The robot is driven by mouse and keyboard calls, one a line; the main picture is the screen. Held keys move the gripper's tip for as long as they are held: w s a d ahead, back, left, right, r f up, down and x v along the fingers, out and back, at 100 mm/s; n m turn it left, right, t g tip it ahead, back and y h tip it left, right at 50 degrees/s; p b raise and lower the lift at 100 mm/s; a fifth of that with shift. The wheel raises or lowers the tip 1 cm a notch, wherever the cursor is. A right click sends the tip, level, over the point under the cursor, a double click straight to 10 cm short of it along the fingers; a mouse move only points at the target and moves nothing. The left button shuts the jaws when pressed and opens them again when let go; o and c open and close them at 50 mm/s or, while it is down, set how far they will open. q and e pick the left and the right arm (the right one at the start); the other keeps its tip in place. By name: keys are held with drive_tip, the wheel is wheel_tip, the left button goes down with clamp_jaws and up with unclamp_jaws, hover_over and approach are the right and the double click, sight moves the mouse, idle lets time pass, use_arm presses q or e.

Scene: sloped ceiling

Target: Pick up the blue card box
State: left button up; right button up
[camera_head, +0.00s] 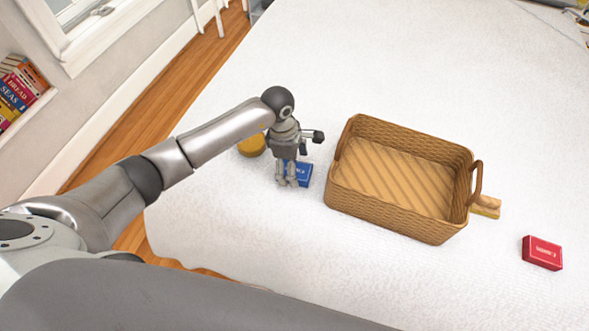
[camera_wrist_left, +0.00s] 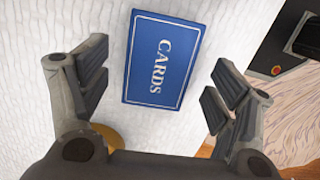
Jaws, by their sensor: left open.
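The blue card box (camera_wrist_left: 162,60) lies flat on the white bed-like surface, its face reading "CARDS" in the left wrist view. In the head view the blue card box (camera_head: 304,174) is partly hidden behind my left gripper (camera_head: 287,182). My left gripper also shows in the left wrist view (camera_wrist_left: 150,92), with its two fingers apart on either side of the box and nothing between them touching it. I cannot tell the exact height of the fingers above the box. My right gripper is not in view.
An empty wicker basket (camera_head: 345,190) stands right of the box. A red box (camera_head: 542,253) lies at the far right, and a tan item (camera_head: 486,206) sits behind the basket's right handle. A yellow round thing (camera_head: 251,145) is just left of my gripper. The front middle is clear.

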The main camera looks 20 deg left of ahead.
use_arm(q)
drive_tip(key=shift+d+f, duration=0.1)
drive_tip(key=shift+f, duration=0.55)
drive_tip(key=c, duration=1.1)
drive_tip(key=shift+c, duration=0.5)
drive_tip(key=shift+w+r, duration=0.1)
drive_tip(key=shift+r, duration=0.05)
